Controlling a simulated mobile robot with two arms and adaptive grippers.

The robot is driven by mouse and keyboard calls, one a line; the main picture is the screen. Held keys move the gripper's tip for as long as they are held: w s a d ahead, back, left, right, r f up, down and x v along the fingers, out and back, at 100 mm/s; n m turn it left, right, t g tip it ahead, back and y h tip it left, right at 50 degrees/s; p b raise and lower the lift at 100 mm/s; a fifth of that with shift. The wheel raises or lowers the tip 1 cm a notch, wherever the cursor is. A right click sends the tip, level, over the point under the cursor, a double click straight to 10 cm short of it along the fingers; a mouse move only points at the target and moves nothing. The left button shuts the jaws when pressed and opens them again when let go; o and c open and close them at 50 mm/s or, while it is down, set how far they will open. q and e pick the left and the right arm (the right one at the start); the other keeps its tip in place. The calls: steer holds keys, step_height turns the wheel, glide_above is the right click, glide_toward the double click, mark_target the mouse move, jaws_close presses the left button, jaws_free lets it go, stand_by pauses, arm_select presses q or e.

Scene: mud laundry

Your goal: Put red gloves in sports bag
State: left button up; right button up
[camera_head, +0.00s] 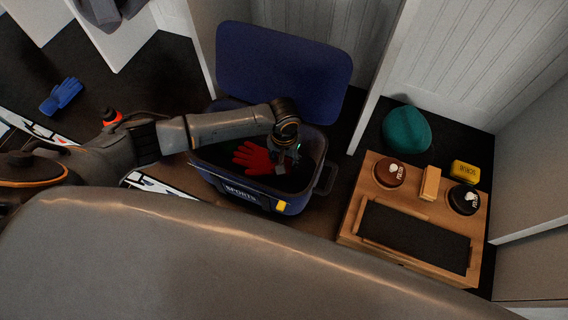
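The dark blue sports bag (238,195) stands on the dark bench with its lid (283,72) raised behind it. A red glove shape (256,160) with a grey cuff lies in the bag's opening, fingers pointing left. I cannot tell whether it is one glove or two together. My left arm reaches across from the left, over the bag. My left gripper (290,155) points down into the bag at the glove's cuff end. Its fingers are small and dark, so I cannot tell whether they are open or touching the glove. My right gripper is not in view.
A blue glove (62,96) lies at the left. Right of a white divider are a teal hat (407,130), a wooden tray (353,218) with two round tins and a brush-like block, and a yellow box (464,171). My grey body fills the foreground.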

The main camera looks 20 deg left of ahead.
arm_select(q)
step_height(320, 180, down, 3)
steer(key=shift+f, duration=0.1)
steer(key=o, duration=1.2)
steer(key=shift+c, duration=0.2)
steer(key=shift+r, duration=0.3)
step_height(320, 180, up, 12)
steer(key=p, duration=0.1)
steer(key=shift+f, duration=0.15)
steer(key=shift+p, duration=0.3)
